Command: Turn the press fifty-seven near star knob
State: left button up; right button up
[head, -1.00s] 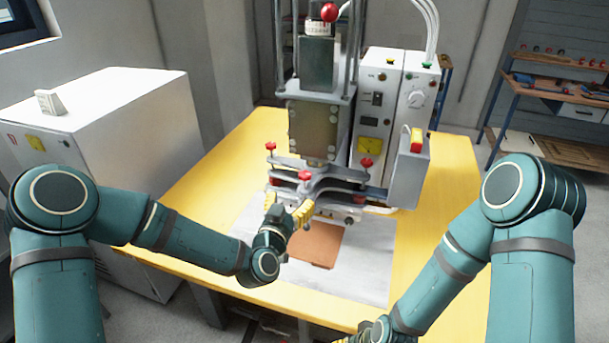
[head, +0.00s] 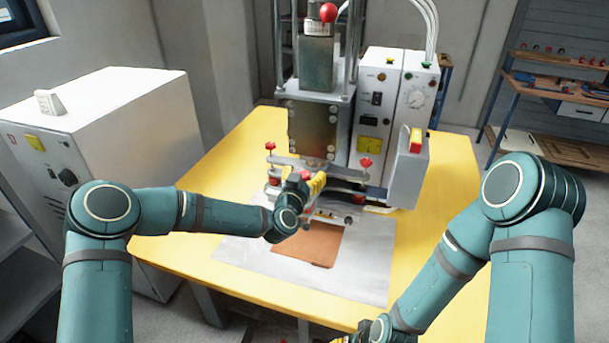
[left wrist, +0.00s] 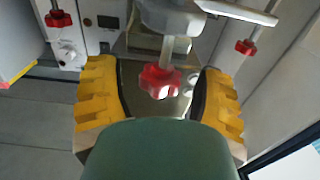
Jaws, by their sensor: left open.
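The press (head: 316,125) stands on the yellow table with several red star knobs on its plate. The near star knob (head: 305,175) is red and hangs on a grey stem at the front of the press. My left gripper (head: 306,183) is at this knob, its yellow fingers open. In the left wrist view the knob (left wrist: 160,82) shows between the two fingers (left wrist: 158,74), with a gap on each side. My right gripper is almost wholly below the lower edge of the head view; its jaws cannot be made out.
Other red knobs sit at the plate's left (head: 270,146) and right (head: 365,162). A control cabinet (head: 392,115) stands right of the press. A brown sheet (head: 312,246) lies on a pale mat (head: 375,262) below the gripper. A white cabinet (head: 110,110) stands at left.

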pick_arm(q)
grip_shut()
jog(key=shift+y, duration=0.3)
jog(key=n+y, duration=0.2)
jog(key=n+y+b, duration=0.1)
jog(key=n+y, duration=0.1)
jog(key=y, duration=0.1)
jog(key=shift+d+t+y, duration=0.2)
jog(key=shift+t+y, duration=0.1)
jog(key=shift+t, duration=0.1)
jog(key=n+y, duration=0.2)
jog(key=y, duration=0.2)
jog(key=shift+n+g+b, duration=0.3)
jog(key=shift+b, duration=0.05)
jog(key=n+g+y, duration=0.2)
jog(key=y, duration=0.1)
jog(key=n+g+y, duration=0.2)
jog(key=n+y, duration=0.1)
jog(key=y, duration=0.1)
jog(key=shift+n+y, duration=0.3)
jog(key=shift+a+n+g+y+b, duration=0.15)
jog(key=shift+n+g+y+b, duration=0.3)
jog(key=shift+n+g+y, duration=1.55)
jog(key=shift+g+h, duration=0.3)
jog(key=shift+g, duration=0.3)
